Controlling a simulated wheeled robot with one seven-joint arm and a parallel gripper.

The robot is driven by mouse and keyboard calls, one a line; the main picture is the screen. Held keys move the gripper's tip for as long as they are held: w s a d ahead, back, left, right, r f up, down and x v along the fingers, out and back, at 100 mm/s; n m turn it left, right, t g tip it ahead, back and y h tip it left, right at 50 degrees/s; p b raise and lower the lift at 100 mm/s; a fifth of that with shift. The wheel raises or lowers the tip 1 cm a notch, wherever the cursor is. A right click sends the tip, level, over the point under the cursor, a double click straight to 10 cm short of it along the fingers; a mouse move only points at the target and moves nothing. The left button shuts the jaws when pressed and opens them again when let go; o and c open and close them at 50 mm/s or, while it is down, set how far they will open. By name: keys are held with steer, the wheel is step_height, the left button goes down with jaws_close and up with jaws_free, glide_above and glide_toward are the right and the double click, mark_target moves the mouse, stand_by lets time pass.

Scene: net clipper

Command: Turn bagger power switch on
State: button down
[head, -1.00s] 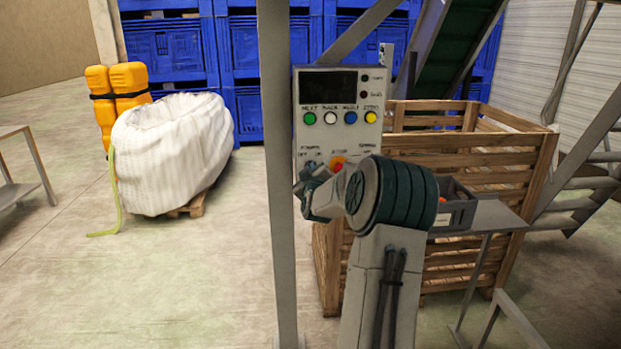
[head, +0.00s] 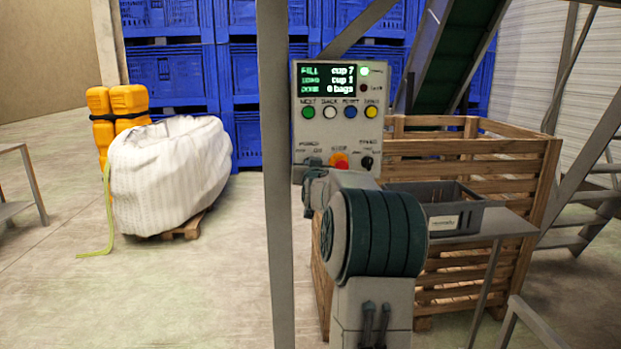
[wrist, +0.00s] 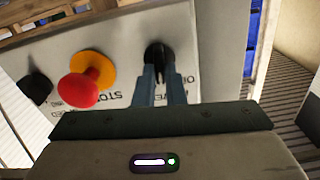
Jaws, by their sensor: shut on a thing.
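The grey bagger control panel (head: 380,120) faces me behind the post. Its display (head: 327,81) is lit with green and white text, and the upper lamp (head: 365,71) glows green. In the wrist view the black power switch (wrist: 155,52) is a round knob near the panel's edge. My gripper (wrist: 160,72) is shut on this knob, one finger on each side. In the head view my gripper (head: 313,164) is at the panel's lower left, and it hides most of the switch there.
The red stop button (wrist: 77,90) on its yellow ring and another black knob (wrist: 37,87) sit beside the switch. A grey post (head: 277,220) stands just left of the panel. A grey crate (head: 470,220) rests on a stand at right, before a wooden bin (head: 480,290).

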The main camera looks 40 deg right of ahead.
steer(key=shift+s+d+f+m+b, duration=0.1)
steer(key=shift+m+b, duration=1.35)
steer(key=shift+m, duration=0.45)
steer(key=shift+d+f+m+b, duration=0.1)
steer(key=shift+m+b, duration=1.35)
steer(key=shift+m, duration=0.45)
steer(key=c, duration=1.5)
jaws_free()
steer(key=shift+a+r, duration=0.1)
